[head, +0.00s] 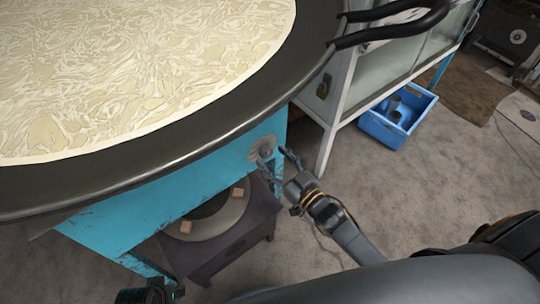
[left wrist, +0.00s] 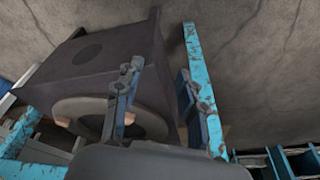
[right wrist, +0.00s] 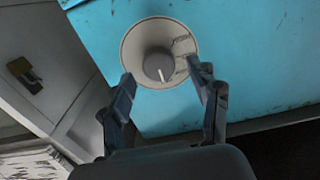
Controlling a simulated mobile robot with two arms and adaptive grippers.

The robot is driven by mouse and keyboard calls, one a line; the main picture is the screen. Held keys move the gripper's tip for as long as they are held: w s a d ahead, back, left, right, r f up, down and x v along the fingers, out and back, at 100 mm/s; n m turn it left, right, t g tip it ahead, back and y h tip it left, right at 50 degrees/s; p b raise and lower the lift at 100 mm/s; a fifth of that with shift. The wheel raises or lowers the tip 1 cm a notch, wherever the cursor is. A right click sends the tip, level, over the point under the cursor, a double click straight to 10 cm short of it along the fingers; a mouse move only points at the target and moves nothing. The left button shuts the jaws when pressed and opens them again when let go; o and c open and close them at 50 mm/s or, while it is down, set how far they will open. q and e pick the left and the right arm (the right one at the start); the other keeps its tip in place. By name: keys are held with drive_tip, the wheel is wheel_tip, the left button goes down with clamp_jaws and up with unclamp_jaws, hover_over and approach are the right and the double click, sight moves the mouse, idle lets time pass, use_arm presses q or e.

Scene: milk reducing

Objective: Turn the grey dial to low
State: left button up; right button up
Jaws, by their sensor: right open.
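The grey dial (head: 264,151) sits on a round light plate on the blue stand, below the rim of the big pan. In the right wrist view the dial (right wrist: 158,65) shows a white pointer line aimed at the picture's bottom. Small markings sit on the right part of its plate (right wrist: 135,48), too small to read. My right gripper (head: 274,160) is open, its fingers apart on either side in front of the dial; I cannot tell if they touch it. In the left wrist view my left gripper (left wrist: 160,72) is open and empty, near a dark burner unit (left wrist: 90,65).
The wide black pan (head: 230,120) with pale milky contents overhangs the stand (head: 130,240). The burner stands on the floor below. A white cabinet (head: 340,110) and a blue crate (head: 400,125) are to the right. Grey floor (head: 370,185) is open in front.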

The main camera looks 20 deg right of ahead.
drive_tip(key=shift+x, duration=1.05)
use_arm(q)
drive_tip(key=shift+r, duration=0.55)
use_arm(e)
drive_tip(key=c, duration=1.2)
use_arm(q)
drive_tip(key=shift+w, duration=0.1)
use_arm(e)
drive_tip(key=shift+o, duration=0.2)
